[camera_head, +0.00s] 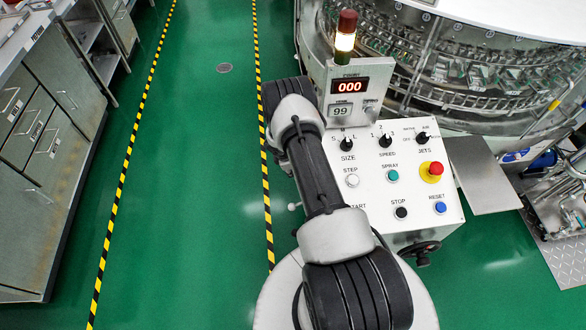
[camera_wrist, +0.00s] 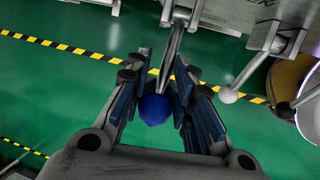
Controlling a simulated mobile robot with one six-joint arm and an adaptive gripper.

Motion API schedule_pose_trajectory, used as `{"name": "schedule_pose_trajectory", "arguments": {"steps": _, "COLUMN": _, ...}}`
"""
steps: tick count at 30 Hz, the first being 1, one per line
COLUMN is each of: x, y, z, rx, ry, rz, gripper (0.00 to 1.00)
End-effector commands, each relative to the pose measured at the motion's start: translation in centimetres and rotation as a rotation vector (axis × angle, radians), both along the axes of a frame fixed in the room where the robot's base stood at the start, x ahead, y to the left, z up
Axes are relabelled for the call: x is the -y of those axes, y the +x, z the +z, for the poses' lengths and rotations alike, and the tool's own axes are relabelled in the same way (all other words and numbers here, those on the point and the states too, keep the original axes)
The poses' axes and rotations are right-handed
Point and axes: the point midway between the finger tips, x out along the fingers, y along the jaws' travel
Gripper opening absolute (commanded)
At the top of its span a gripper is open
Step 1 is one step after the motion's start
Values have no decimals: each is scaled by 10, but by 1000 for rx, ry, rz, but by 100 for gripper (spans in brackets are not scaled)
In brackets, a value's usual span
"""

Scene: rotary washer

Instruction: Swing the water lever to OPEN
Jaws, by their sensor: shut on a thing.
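In the wrist view, a metal lever with a blue ball knob (camera_wrist: 154,110) runs down between my fingers from the top. I take it for the water lever; no label for it is readable. My gripper (camera_wrist: 162,72) is shut on it, with one finger on each side of the bar and the knob lying inside the jaws toward the palm. In the camera_head view, my arm covers the left side of the control panel. My gripper and the blue knob are hidden there.
A second lever with a white ball knob (camera_wrist: 228,94) is close to the right in the wrist view. The white control panel (camera_head: 405,215) has dials, buttons and a red emergency stop (camera_head: 433,170). Grey cabinets (camera_head: 60,110) line the left. Green floor (camera_head: 200,190) lies clear between.

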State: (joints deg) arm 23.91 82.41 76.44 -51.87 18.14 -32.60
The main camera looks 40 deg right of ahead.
Motion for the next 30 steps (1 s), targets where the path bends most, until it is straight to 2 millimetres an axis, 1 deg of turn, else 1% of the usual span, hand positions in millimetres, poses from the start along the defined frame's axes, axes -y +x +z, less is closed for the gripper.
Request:
{"name": "schedule_pose_trajectory", "arguments": {"steps": 1, "x": 1, "y": -3, "z": 1, "rx": -9, "ry": -4, "rz": -1, "gripper": 0}}
{"name": "schedule_pose_trajectory", "arguments": {"steps": 18, "x": 2, "y": -4, "z": 0, "rx": -11, "ry": -3, "rz": -1, "gripper": 0}}
{"name": "schedule_pose_trajectory", "arguments": {"steps": 19, "x": 2, "y": -4, "z": 0, "rx": -11, "ry": -3, "rz": -1, "gripper": 22}}
{"name": "schedule_pose_trajectory", "arguments": {"steps": 30, "x": 1, "y": -2, "z": 0, "rx": -6, "ry": -2, "rz": -2, "gripper": 47}}
